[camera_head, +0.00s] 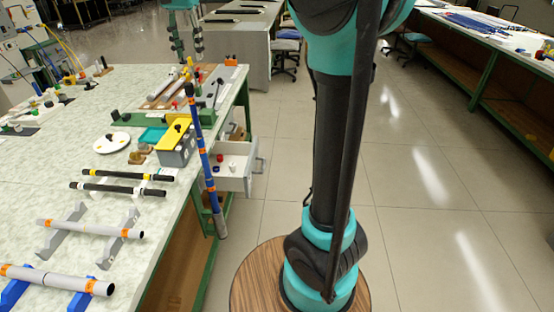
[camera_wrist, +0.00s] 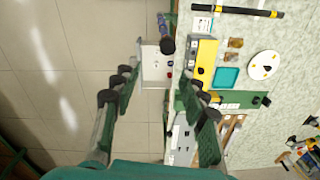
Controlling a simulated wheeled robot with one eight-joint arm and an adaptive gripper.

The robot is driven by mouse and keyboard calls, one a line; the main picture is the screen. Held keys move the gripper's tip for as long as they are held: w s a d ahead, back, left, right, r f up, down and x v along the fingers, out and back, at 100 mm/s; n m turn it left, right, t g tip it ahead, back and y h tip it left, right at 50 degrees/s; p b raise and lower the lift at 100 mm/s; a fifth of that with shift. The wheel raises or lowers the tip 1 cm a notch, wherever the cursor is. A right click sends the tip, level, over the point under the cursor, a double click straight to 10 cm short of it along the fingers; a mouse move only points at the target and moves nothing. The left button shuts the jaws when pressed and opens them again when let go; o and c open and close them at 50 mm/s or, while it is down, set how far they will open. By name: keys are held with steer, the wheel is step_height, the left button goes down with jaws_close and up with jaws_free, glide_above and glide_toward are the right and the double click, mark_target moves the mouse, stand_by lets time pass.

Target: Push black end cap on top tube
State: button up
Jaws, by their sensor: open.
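My gripper (camera_head: 189,57) is open and empty. It hangs beyond the far part of the bench in the head view; in the wrist view its fingers (camera_wrist: 158,88) are spread apart over the bench edge and drawer. Two black tubes lie on the bench, an upper one (camera_head: 128,174) with yellow and white bands, and a lower one (camera_head: 118,189). One black tube also shows in the wrist view (camera_wrist: 240,11). Nearer are a grey tube (camera_head: 90,229) on grey stands and a grey tube (camera_head: 60,279) on blue stands. I cannot single out the black end cap.
A banded blue and orange pole (camera_head: 202,155) stands at the bench edge. An open drawer (camera_head: 233,176) sticks out beside it with small red and white pieces inside. A yellow-topped box (camera_head: 175,142), teal tray (camera_head: 152,135) and white disc (camera_head: 113,142) are on the bench.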

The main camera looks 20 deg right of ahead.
steer(key=s+d+f+n+t, duration=0.1)
steer(key=d+f, duration=0.3)
steer(key=f, duration=0.2)
steer(key=d+f+n, duration=0.1)
steer(key=d+f, duration=0.3)
steer(key=f, duration=0.3)
steer(key=s+d+f+n+t, duration=0.1)
steer(key=s+d+f, duration=0.3)
steer(key=s+f, duration=0.2)
steer(key=s+d+f+n+t, duration=0.1)
steer(key=s+d+f, duration=0.4)
steer(key=f, duration=0.6)
steer(key=s+d+f+n, duration=0.2)
steer(key=s+d+f, duration=0.3)
steer(key=s+f, duration=0.3)
steer(key=shift+f+t, duration=0.4)
steer(key=shift+f, duration=0.2)
steer(key=shift+w, duration=0.1)
steer(key=shift+c, duration=0.6)
